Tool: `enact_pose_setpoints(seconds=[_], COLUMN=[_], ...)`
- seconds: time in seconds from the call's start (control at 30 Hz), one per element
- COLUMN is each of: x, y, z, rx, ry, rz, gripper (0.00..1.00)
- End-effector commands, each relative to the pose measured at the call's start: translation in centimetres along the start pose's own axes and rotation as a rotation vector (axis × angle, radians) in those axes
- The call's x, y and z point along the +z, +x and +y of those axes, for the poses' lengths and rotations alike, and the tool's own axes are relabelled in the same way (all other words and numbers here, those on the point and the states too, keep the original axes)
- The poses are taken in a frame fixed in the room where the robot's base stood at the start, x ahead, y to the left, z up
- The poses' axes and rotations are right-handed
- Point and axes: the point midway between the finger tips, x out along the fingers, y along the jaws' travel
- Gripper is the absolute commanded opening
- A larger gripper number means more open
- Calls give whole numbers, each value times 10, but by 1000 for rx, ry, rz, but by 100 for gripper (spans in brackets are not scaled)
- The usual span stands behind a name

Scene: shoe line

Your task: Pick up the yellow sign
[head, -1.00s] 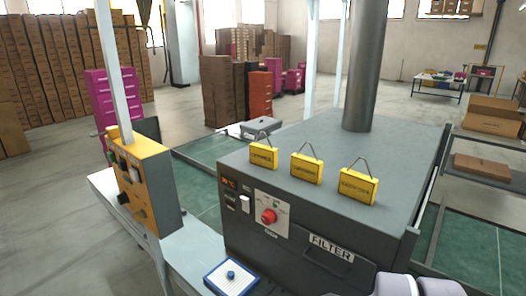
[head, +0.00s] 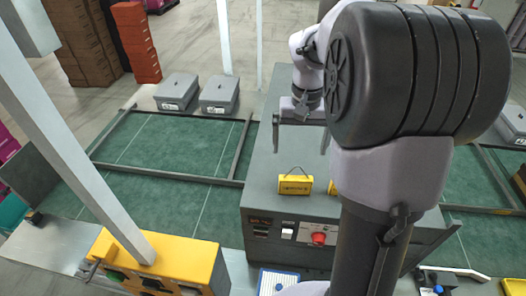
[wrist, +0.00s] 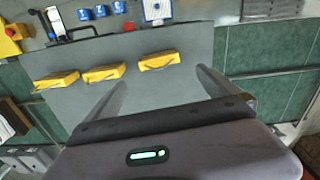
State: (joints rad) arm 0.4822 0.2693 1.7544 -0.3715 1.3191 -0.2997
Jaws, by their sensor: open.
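Three yellow signs stand in a row on the grey machine top in the wrist view: a left one (wrist: 56,80), a middle one (wrist: 104,73) and a right one (wrist: 159,61). In the head view one yellow sign (head: 295,184) with a thin hanger shows clearly. A second sign (head: 333,188) is partly hidden by my arm, and the third is hidden. My gripper (head: 301,150) is open and empty over the machine top, behind the signs. In the wrist view the right sign lies just beyond the gap between my fingertips (wrist: 161,78), apart from them.
The machine (head: 262,160) has a red knob (head: 318,239) on its front. Two grey boxes (head: 220,95) sit on the green conveyor's far edge. A yellow control box (head: 160,265) and a white post stand at the left. A blue-edged pad (head: 278,281) lies in front.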

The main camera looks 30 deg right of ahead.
Motion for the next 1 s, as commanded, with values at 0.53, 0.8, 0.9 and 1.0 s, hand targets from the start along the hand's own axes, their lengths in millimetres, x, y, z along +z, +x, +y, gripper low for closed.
enact_pose_setpoints(seconds=[0.53, 0.8, 0.9, 1.0], x=[-2, -6, -6, -6], y=[126, 163, 163, 163], z=[-1, -2, -2, -2], rx=[-1, -1, -1, -1], ry=[-1, -1, -1, -1], rz=[-4, 0, 1, 1], gripper=[100, 100, 100, 94])
